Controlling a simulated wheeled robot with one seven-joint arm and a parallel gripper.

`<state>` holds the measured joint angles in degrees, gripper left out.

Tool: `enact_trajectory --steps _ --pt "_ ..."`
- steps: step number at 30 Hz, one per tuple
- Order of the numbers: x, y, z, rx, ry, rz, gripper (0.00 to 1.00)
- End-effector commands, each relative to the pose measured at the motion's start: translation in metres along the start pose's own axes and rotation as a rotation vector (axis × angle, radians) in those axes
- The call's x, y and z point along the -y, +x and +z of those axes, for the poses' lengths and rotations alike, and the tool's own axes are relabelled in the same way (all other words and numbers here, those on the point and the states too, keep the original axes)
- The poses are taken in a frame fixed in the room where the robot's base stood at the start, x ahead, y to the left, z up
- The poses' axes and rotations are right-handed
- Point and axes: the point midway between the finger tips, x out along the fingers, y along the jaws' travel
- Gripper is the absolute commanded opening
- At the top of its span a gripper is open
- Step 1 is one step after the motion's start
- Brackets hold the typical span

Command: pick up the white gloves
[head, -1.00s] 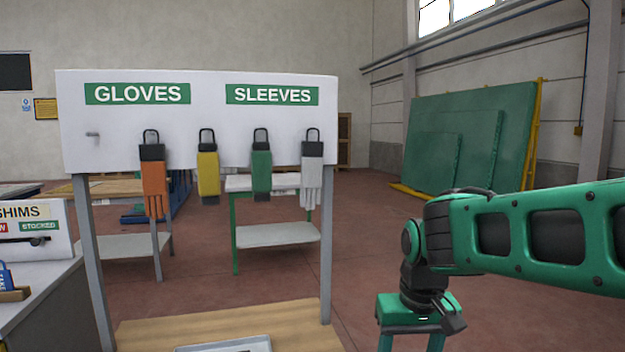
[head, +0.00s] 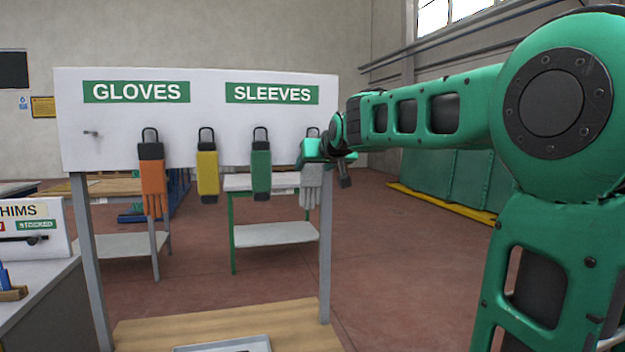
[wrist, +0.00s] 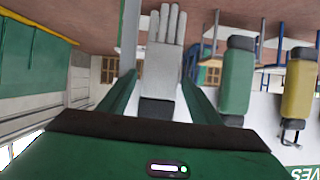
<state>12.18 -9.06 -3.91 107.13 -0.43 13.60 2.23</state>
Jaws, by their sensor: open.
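The white gloves (head: 311,186) hang fingers down from the rightmost hook of the white board, under the SLEEVES label. My gripper (head: 315,152) is in front of their upper part in the head view and hides the dark cuff and part of the hook. In the wrist view, which is upside down, the white gloves (wrist: 162,60) lie between my two green fingers (wrist: 158,95). The fingers are open, one on each side of the dark cuff. I cannot tell whether either finger touches it.
Green sleeves (head: 261,170) hang just left of the gloves, then a yellow pair (head: 207,174) and orange gloves (head: 153,185). The board (head: 225,125) stands on grey posts; one post (head: 325,250) is just right below the gloves. A wooden shelf (head: 140,335) lies below.

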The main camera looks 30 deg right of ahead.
Motion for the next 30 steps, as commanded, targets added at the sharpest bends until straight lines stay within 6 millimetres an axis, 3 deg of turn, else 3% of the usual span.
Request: enact_trajectory --steps 8,18,28,30 --pt "0.001 0.019 0.001 0.002 0.000 -0.001 0.58" --pt "0.000 0.062 0.001 0.002 0.000 0.000 0.58" --pt "0.001 0.067 0.001 0.001 0.000 -0.001 0.58" --pt "0.001 0.067 0.001 0.001 0.000 -0.001 0.41"
